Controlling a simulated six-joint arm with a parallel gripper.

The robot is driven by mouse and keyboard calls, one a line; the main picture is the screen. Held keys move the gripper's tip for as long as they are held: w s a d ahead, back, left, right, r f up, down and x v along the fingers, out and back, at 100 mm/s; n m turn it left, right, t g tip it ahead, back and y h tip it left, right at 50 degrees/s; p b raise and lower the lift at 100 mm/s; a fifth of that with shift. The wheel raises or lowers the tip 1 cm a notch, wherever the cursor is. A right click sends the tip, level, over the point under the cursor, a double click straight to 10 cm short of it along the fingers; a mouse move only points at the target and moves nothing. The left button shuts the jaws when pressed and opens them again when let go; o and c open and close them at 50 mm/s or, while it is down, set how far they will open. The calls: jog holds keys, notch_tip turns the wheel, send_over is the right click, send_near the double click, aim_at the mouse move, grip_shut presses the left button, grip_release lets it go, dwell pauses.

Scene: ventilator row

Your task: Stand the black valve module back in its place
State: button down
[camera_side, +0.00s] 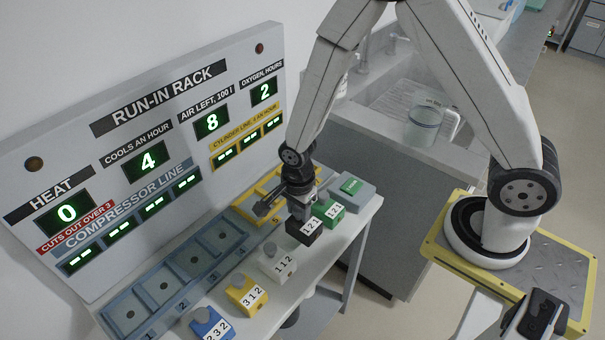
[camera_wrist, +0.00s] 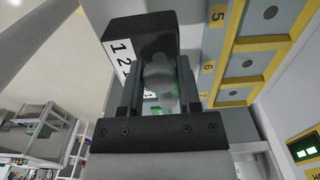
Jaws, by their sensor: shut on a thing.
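The black valve module (camera_side: 303,232) carries a white label reading 121 and stands in the front row on the bench, at the right of the white module. My gripper (camera_side: 299,200) is above it, shut on its grey knob. In the wrist view, the knob (camera_wrist: 160,78) sits between the fingers (camera_wrist: 160,92), with the black body (camera_wrist: 135,35) beyond it. I cannot tell whether the module touches the bench. A yellow-framed row of slots (camera_wrist: 237,80), numbered 5, 6 and 7, is beside it and looks empty. The blue-grey slots (camera_side: 160,287) of the compressor line also look empty.
Blue (camera_side: 211,323), yellow (camera_side: 247,293), white (camera_side: 278,264) and green (camera_side: 329,211) modules stand along the bench's front. The run-in rack panel (camera_side: 130,150) rises behind the slots, showing 0, 4, 8 and 2.

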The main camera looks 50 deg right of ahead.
aim_at(299, 218)
jog(key=shift+f, duration=1.75)
jog(key=shift+c, duration=1.5)
grip_release()
jog(key=shift+f, duration=0.1)
jog(key=shift+r, duration=6.15)
jog(key=shift+d, duration=0.1)
